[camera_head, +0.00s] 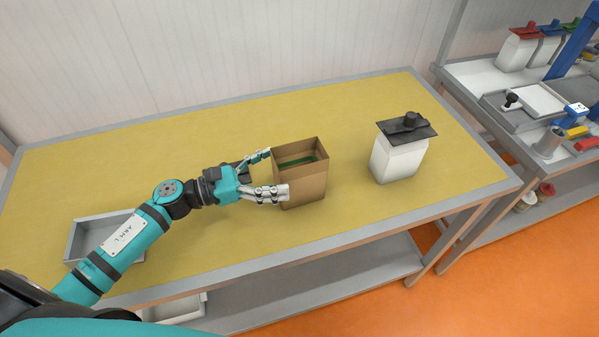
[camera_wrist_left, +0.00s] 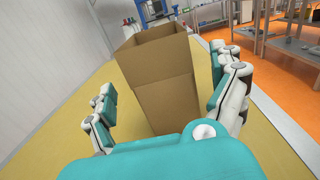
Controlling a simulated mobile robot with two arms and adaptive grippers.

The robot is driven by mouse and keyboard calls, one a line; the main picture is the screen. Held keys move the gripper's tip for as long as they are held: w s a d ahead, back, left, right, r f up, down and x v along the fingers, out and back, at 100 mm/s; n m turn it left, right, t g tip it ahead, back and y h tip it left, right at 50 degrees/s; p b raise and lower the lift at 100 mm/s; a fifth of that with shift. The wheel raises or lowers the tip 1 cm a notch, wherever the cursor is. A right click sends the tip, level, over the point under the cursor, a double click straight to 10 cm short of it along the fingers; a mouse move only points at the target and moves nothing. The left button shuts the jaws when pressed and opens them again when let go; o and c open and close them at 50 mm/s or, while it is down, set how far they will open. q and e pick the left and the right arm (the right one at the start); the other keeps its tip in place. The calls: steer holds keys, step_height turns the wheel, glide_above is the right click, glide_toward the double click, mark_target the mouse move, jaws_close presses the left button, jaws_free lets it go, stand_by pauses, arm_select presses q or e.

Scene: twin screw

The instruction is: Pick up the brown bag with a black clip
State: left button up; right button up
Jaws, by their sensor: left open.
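A brown bag (camera_head: 303,188), box-shaped with an open top, stands upright on the yellow table top. A green strip (camera_head: 298,160) shows inside its opening; I see no black clip on it. My left gripper (camera_head: 276,172) is open at the bag's left side, one finger towards its back and the other overlapping its front left. In the left wrist view the brown bag (camera_wrist_left: 158,88) stands between the spread fingers of the gripper (camera_wrist_left: 168,85). Whether the fingers touch it I cannot tell. My right gripper is not in view.
A white bag (camera_head: 397,160) with a black clip (camera_head: 406,128) on top stands to the right on the table (camera_head: 220,130). A grey tray (camera_head: 88,232) lies at the left, partly behind my arm. Another bench holds white bags with coloured clips (camera_head: 526,30).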

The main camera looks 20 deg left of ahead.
mark_target(292, 165)
arm_select(q)
steer(key=p+x, duration=0.1)
steer(key=x, duration=0.1)
steer(key=p+x, duration=0.2)
steer(key=shift+w+d+r, duration=0.1)
steer(key=shift+d+r, duration=0.1)
steer(key=shift+r, duration=0.05)
steer(key=shift+w+d+f, duration=0.2)
steer(key=shift+d, duration=0.15)
steer(key=shift+a, duration=0.1)
steer(key=shift+c, duration=1.3)
steer(key=c, duration=0.9)
